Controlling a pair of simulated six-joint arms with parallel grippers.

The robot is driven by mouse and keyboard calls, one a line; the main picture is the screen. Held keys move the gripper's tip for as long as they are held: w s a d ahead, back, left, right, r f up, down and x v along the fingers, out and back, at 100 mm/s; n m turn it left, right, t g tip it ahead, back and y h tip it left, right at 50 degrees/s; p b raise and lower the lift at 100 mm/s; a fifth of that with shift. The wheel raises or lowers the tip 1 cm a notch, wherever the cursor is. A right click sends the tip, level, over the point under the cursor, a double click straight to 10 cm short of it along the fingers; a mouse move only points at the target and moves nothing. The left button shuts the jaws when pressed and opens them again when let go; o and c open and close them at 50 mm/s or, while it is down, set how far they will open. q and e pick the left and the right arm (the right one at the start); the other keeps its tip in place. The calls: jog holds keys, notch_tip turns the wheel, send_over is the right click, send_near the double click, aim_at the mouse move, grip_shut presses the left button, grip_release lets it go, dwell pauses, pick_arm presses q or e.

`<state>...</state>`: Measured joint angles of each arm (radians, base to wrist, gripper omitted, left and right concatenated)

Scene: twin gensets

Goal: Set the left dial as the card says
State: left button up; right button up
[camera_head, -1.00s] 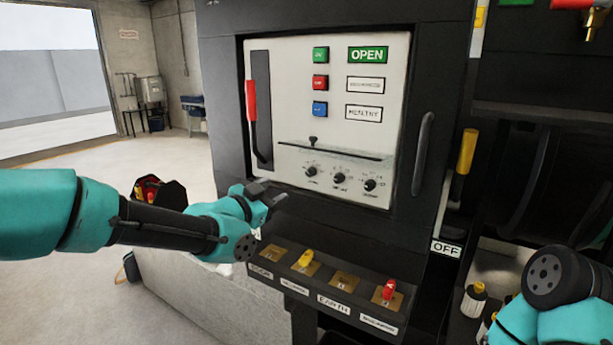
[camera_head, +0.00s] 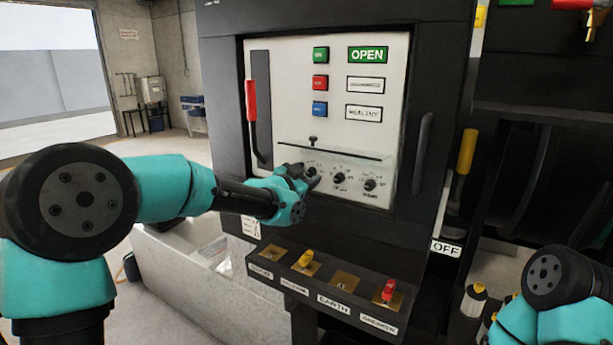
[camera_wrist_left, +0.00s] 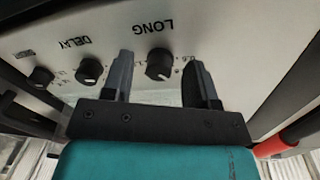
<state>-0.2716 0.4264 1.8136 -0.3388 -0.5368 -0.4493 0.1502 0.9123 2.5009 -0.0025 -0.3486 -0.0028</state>
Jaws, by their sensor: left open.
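The left dial (camera_head: 310,171) is a small black knob with a light mark, lowest left on the white panel (camera_head: 290,100). In the left wrist view, which is upside down, it is the knob (camera_wrist_left: 160,64) labelled LONG. My left gripper (camera_head: 306,177) is at this dial; in the wrist view its open fingers (camera_wrist_left: 161,78) lie on either side of the knob, with gaps visible. The dial's scale is partly hidden by the fingers. A white card (camera_head: 250,227) hangs below the cabinet's left side; its print is too small to read. My right gripper is out of view.
A middle dial (camera_head: 339,178), labelled DELAY in the wrist view, and a right dial (camera_head: 370,184) sit close by. A slider knob (camera_head: 313,141) is just above. A red-handled lever (camera_head: 251,100) stands left. A ledge with key switches (camera_head: 345,281) juts out below.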

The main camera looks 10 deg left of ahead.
pick_arm(q)
jog(key=c, duration=0.9)
jog(key=shift+n, duration=0.3)
jog(key=n, duration=0.4)
jog(key=shift+f, duration=0.1)
jog(key=shift+d+n+t, duration=0.1)
jog(key=shift+n+t, duration=0.3)
jog(key=shift+n, duration=1.4)
